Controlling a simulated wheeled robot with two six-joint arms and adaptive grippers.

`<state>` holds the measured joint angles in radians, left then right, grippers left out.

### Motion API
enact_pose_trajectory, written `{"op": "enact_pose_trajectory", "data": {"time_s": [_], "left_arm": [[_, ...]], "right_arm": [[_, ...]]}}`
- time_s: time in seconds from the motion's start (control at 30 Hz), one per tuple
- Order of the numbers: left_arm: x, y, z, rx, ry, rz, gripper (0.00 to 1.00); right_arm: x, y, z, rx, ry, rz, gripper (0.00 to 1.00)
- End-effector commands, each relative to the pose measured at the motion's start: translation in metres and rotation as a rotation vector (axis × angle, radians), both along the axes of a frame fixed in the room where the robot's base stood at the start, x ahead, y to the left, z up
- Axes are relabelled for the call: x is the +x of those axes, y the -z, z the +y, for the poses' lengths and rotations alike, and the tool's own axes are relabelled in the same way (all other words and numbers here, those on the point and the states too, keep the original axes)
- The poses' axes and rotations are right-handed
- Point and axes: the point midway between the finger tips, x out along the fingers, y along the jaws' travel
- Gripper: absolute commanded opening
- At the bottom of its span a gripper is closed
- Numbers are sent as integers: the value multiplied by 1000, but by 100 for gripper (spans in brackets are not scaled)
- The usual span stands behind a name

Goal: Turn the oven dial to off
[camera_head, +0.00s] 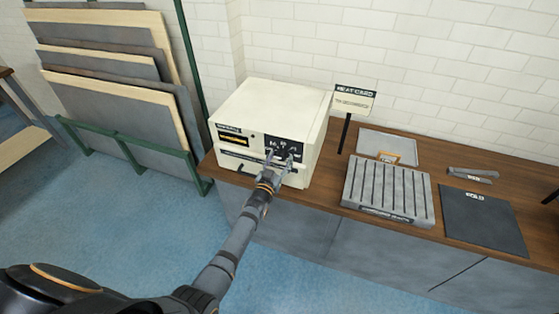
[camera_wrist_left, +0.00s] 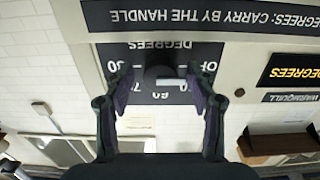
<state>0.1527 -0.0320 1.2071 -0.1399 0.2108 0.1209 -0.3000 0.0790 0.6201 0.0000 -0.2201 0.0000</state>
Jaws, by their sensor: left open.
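The cream oven (camera_head: 262,103) stands at the left end of the wooden counter, its dark dial panel (camera_head: 296,149) on the front right. In the left wrist view the picture is upside down, and the round black dial (camera_wrist_left: 158,74) sits on the panel among number labels. A pale mark (camera_wrist_left: 171,83) shows towards the dial's lower right there. My left gripper (camera_head: 279,159) is in front of the panel. In the wrist view its two fingers (camera_wrist_left: 163,92) are open, one on each side of the dial. I cannot tell whether they touch it. My right gripper is not in view.
On the counter (camera_head: 335,200), a sign on a post (camera_head: 354,101) stands beside the oven. A slotted grey block (camera_head: 388,190), a grey tray (camera_head: 400,147) and a dark mat (camera_head: 484,222) lie to the right. Boards lean in a green rack (camera_head: 130,150) at left.

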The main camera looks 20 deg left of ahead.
Motion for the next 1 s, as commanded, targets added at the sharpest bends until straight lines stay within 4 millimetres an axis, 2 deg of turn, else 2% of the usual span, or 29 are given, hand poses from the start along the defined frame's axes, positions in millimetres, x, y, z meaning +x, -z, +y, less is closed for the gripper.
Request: {"op": "enact_pose_trajectory", "data": {"time_s": [0.17, 0.4, 0.6, 0.77, 1.0], "left_arm": [[-13, 1, 0, 0, 0, 0, 57], [-70, 2, 2, 0, 0, 3, 57], [-108, 1, 4, 0, 0, 2, 57], [-119, 0, 4, 0, 0, 0, 57], [-120, 0, 4, 0, 0, 0, 57]], "right_arm": [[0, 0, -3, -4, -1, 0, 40], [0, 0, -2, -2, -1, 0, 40], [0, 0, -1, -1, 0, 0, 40], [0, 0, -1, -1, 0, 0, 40], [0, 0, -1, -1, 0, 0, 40]]}}
